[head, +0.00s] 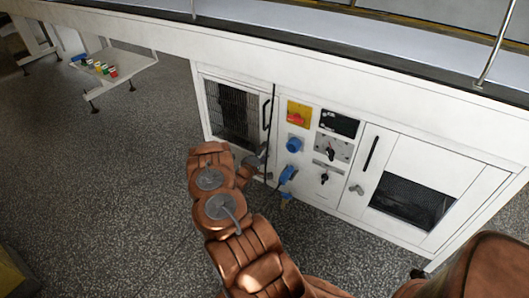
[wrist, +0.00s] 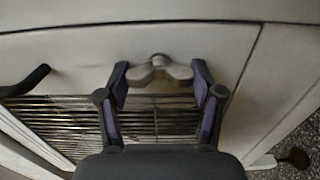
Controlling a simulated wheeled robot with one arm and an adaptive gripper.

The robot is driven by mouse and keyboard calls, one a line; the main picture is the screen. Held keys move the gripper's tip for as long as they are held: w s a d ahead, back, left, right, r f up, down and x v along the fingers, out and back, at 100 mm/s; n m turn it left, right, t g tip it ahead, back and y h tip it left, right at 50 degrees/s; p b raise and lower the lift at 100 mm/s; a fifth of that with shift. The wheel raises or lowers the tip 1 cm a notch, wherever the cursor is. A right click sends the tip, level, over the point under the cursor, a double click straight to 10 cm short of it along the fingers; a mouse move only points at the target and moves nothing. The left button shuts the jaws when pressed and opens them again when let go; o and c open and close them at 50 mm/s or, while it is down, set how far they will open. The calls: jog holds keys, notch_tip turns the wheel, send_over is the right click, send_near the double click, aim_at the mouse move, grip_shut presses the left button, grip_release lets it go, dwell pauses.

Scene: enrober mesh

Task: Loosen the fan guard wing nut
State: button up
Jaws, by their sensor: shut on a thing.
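The grey two-winged wing nut (wrist: 158,69) sits on the pale panel beside the fan guard's slatted grille (wrist: 160,118) in the wrist view. My gripper (wrist: 160,74) is shut on it, with one dark purple-lined finger at each wing tip. In the head view my gripper (head: 254,162) is at the lower right of the left cabinet door, by the fan guard grille (head: 232,113). There the arm and gripper hide the held nut.
A black door handle (head: 266,114) is just above my gripper. Blue sockets (head: 293,145), a red-yellow switch (head: 298,114) and black knobs are to the right. Another wing nut (head: 357,189) is by the right door.

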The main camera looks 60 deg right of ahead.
jog(key=o, duration=1.2)
jog(key=shift+c, duration=0.2)
jog(key=a, duration=1.2)
jog(key=shift+s, duration=0.25)
jog(key=shift+w, duration=0.15)
